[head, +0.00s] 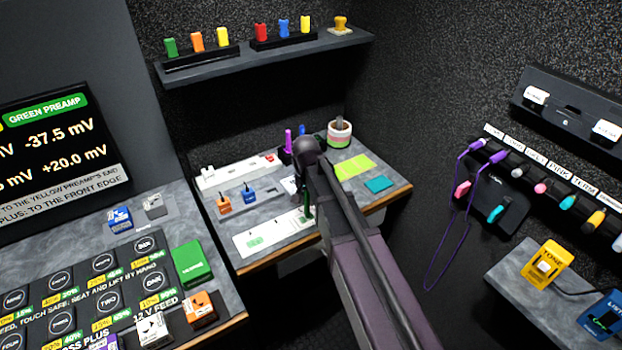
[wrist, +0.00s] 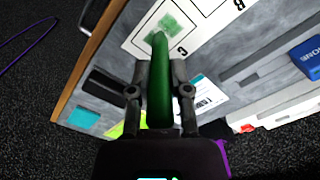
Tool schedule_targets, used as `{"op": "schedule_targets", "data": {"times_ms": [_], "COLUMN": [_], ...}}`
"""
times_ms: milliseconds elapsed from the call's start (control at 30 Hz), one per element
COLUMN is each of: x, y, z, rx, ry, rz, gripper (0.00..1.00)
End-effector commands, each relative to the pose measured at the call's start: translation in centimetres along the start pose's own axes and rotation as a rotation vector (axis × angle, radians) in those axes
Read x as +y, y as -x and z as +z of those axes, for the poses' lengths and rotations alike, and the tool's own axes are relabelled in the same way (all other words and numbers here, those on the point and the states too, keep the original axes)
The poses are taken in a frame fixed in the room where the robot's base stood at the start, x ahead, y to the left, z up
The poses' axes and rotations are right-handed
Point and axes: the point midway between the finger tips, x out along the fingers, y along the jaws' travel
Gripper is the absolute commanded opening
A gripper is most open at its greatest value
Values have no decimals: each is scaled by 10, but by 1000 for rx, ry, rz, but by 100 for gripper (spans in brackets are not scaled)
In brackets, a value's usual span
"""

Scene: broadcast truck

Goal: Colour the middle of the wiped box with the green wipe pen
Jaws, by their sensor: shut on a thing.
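The green wipe pen (wrist: 159,90) is in my gripper (wrist: 160,100), its tip pointing to the top of the wrist view. In the head view the pen (head: 307,196) hangs roughly upright below my gripper (head: 308,188), partly hidden by my arm. A white board (head: 278,237) with lettered boxes lies on the grey bench. The pen tip overlaps the box beside the letter C (wrist: 182,50). That box holds a green patch (wrist: 177,30), partly covered by the pen. I cannot tell whether the tip touches the board. Another green patch (head: 255,243) shows at the board's left.
Orange and blue blocks (head: 236,198) stand behind the board. Yellow notes (head: 355,166), a teal pad (head: 379,184) and a striped pot (head: 339,132) are to the right. A shelf (head: 270,55) hangs above. A purple cable (head: 440,255) hangs off the right wall.

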Motion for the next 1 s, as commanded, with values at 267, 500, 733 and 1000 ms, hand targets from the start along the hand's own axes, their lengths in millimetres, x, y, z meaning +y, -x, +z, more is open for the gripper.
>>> {"op": "schedule_targets", "data": {"times_ms": [267, 500, 733, 1000], "x": [-11, -9, -1, 14], "y": [0, 0, 0, 0], "z": [4, 4, 0, -5], "rx": [0, 0, 0, 0], "ry": [0, -2, -2, -4], "rz": [0, 0, 0, 0], "gripper": [0, 0, 0, 0]}}
